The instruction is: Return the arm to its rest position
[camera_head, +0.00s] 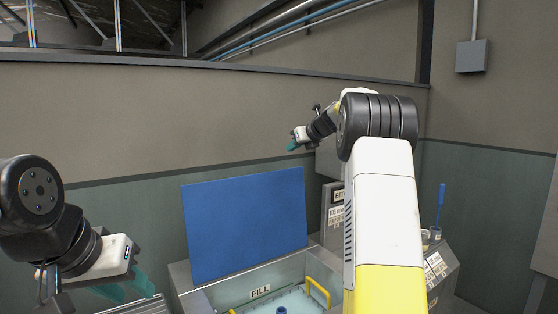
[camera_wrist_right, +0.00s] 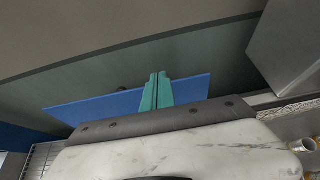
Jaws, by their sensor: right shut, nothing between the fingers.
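My right arm (camera_head: 384,200) is raised, with a white and yellow link and a ribbed black joint. Its gripper (camera_head: 292,146) hangs in the air above the top edge of the blue panel (camera_head: 245,225) in the head view, its teal fingertips pointing left and down. In the right wrist view its teal fingers (camera_wrist_right: 157,92) are pressed together with nothing between them, in front of the blue panel (camera_wrist_right: 90,112). My left gripper (camera_head: 128,290) is at the lower left of the head view, its teal fingers apart and empty.
A labelled grey console (camera_head: 440,268) with a blue stick (camera_head: 441,205) is at the right. A plain wall (camera_head: 120,120) is behind. The air left of the panel is clear.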

